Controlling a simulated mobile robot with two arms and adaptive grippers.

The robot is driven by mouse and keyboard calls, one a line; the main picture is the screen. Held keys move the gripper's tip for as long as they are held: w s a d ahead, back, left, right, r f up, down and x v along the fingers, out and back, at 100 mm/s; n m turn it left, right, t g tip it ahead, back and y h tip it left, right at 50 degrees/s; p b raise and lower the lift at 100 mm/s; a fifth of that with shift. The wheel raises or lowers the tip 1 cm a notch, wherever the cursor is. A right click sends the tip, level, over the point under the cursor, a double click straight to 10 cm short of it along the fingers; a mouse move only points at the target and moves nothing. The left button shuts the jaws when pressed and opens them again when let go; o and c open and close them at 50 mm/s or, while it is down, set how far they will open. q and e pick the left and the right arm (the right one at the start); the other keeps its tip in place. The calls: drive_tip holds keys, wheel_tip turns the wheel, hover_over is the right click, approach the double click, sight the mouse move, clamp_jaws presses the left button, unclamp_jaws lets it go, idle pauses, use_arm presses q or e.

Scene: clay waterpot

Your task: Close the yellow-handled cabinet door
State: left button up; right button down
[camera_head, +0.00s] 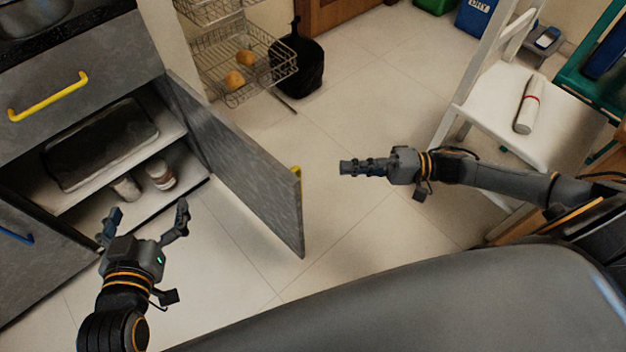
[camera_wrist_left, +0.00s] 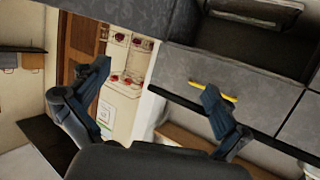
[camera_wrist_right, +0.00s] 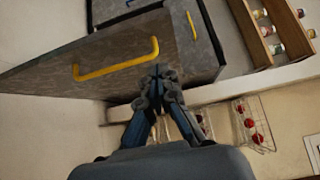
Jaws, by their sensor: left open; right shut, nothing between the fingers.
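The grey cabinet door (camera_head: 240,165) stands wide open in the head view, swung out from the cabinet. A bit of its yellow handle (camera_head: 296,172) shows at the free edge, on the side facing my right gripper. The right wrist view shows the door's outer face (camera_wrist_right: 60,75) with the whole yellow handle (camera_wrist_right: 118,62). My right gripper (camera_head: 345,167) is shut and empty, apart from the door, to the right of its free edge. My left gripper (camera_head: 145,212) is open and empty, in front of the open cabinet, left of the door.
Inside the cabinet (camera_head: 66,203) are a dark tray (camera_head: 100,145) and jars (camera_head: 160,175). A drawer with a yellow handle (camera_head: 48,97) is above; a blue handle (camera_head: 14,227) is at left. A wire rack (camera_head: 235,70), black bag (camera_head: 297,68) and white chair (camera_head: 545,130) stand beyond. Floor right of the door is clear.

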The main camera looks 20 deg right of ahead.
use_arm(q)
wheel_tip(320, 180, up, 7)
drive_tip(key=w+d+t+h+b, duration=0.1)
drive_tip(key=t, duration=0.3)
drive_tip(key=shift+w+d+h, duration=0.2)
drive_tip(key=shift+d+h, duration=0.05)
drive_tip(key=shift+h, duration=0.05)
use_arm(e)
drive_tip(key=a, duration=0.9)
drive_tip(key=shift+w, duration=0.2)
